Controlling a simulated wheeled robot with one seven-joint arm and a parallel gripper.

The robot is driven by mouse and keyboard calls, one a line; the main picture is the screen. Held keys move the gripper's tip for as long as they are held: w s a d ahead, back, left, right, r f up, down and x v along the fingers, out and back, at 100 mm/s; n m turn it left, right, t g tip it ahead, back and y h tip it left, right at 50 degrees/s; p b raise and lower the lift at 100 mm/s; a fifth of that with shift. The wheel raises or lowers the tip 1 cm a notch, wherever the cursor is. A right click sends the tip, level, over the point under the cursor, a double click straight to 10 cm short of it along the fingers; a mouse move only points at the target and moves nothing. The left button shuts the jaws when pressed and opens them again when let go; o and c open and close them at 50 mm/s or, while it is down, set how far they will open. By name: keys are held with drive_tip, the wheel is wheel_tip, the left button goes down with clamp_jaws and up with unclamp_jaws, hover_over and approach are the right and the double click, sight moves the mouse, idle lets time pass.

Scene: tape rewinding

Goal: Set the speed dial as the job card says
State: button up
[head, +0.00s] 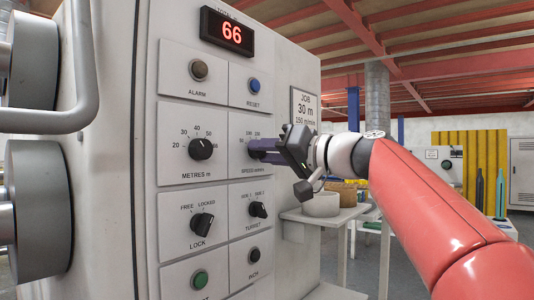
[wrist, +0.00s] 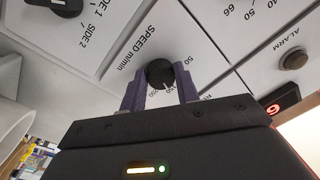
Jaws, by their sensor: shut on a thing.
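The speed dial (wrist: 159,72) is a black round knob, labelled SPEED m/min, between the purple fingers of my gripper (wrist: 160,88) in the wrist view. The fingers are shut on its sides. Its pale pointer mark faces the gripper body; the number it meets is too small and partly hidden to read surely. In the head view my gripper (head: 262,150) reaches the panel from the right and hides the dial. The job card (head: 305,106) on the machine's side reads JOB, 30 m, 150 m/min.
The red display (head: 232,33) reads 66. The metres dial (head: 201,149) is left of my gripper. The alarm (head: 199,70) and blue reset (head: 253,86) buttons are above, the lock (head: 202,224) and turret (head: 258,209) knobs below. A small shelf (head: 325,215) juts out under my arm.

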idle(0.3)
drive_tip(key=o, duration=1)
drive_tip(key=shift+d, duration=0.1)
drive_tip(key=b+v, duration=0.2)
drive_tip(key=v, duration=0.5)
drive_tip(key=shift+s+d, duration=0.25)
drive_tip(key=s+f+m+g+h, duration=0.1)
drive_tip(key=s+f+m+h, duration=0.15)
drive_tip(key=f, duration=0.65)
drive_tip(key=s+f+m+h, duration=0.1)
drive_tip(key=s+f+h, duration=0.25)
drive_tip(key=f, duration=0.55)
drive_tip(key=s+d+f+g+h, duration=0.1)
drive_tip(key=s+d+f+h, duration=0.2)
drive_tip(key=f, duration=0.6)
drive_tip(key=s+d+f+g+h, duration=0.1)
drive_tip(key=s+d+f+h, duration=0.2)
drive_tip(key=s+f, duration=0.4)
drive_tip(key=s+d+f+g+h+p, duration=0.1)
drive_tip(key=s+f, duration=0.5)
drive_tip(key=f, duration=0.6)
drive_tip(key=shift+s+d+f+m+g+h, duration=0.15)
drive_tip(key=shift+d+g+h, duration=0.1)
drive_tip(key=shift+d+h, duration=0.3)
drive_tip(key=shift+d+r+m+g+h, duration=0.1)
drive_tip(key=shift+d+g+h, duration=0.15)
drive_tip(key=shift+d+h, duration=0.25)
